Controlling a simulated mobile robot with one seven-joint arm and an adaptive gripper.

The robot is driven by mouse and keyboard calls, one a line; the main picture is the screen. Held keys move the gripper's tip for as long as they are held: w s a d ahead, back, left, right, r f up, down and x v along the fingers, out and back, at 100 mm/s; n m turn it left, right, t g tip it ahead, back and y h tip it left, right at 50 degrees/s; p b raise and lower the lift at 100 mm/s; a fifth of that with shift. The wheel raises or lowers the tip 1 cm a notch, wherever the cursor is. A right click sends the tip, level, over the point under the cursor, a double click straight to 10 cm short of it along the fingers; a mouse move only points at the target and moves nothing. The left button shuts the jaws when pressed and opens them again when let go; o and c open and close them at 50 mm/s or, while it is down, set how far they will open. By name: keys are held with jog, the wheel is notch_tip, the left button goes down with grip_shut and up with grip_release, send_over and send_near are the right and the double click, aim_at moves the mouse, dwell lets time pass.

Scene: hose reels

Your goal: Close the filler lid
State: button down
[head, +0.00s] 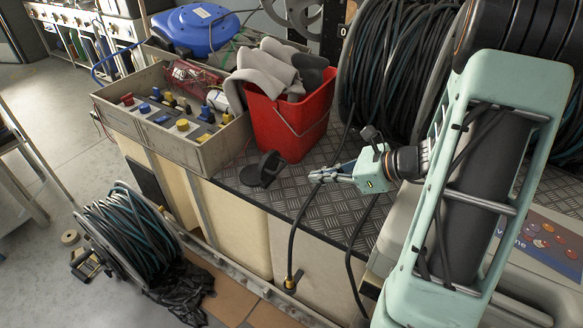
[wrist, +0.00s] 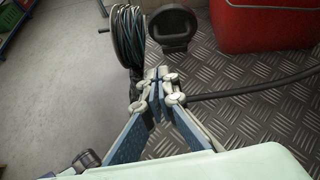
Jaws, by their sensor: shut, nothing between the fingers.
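The filler lid (head: 271,163) is a small black rounded flap on the edge of the metal tread-plate deck, in front of the red bucket. It appears open and tilted up from its black base. In the wrist view the filler lid (wrist: 172,22) shows as a dark rounded disc beyond my fingertips. My gripper (head: 318,176) is shut and empty, to the right of the lid and apart from it, above the deck. In the wrist view my gripper (wrist: 158,76) points towards the lid, with its fingertips together. I cannot see the filler opening clearly.
A red bucket (head: 313,134) with grey gloves stands behind the lid. A grey crate (head: 207,155) of fittings is to the left. A black hose (head: 293,228) runs down past the deck edge. The tread-plate deck (head: 280,195) between gripper and lid looks mostly clear.

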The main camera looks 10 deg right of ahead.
jog(key=shift+m+t, duration=0.5)
jog(key=shift+m, duration=0.3)
jog(key=x, duration=0.3)
jog(key=b+x, duration=0.1)
jog(key=x, duration=0.2)
jog(key=w+x, duration=0.1)
jog(key=x, duration=0.3)
jog(key=shift+d+r+b, duration=0.25)
jog(key=shift+d+b, duration=0.1)
jog(key=shift+b, duration=0.05)
jog(key=shift+r, duration=0.15)
jog(key=shift+a+r+p, duration=0.1)
jog(key=shift+r+p, duration=0.05)
jog(key=shift+p, duration=0.35)
jog(key=shift+w, duration=0.1)
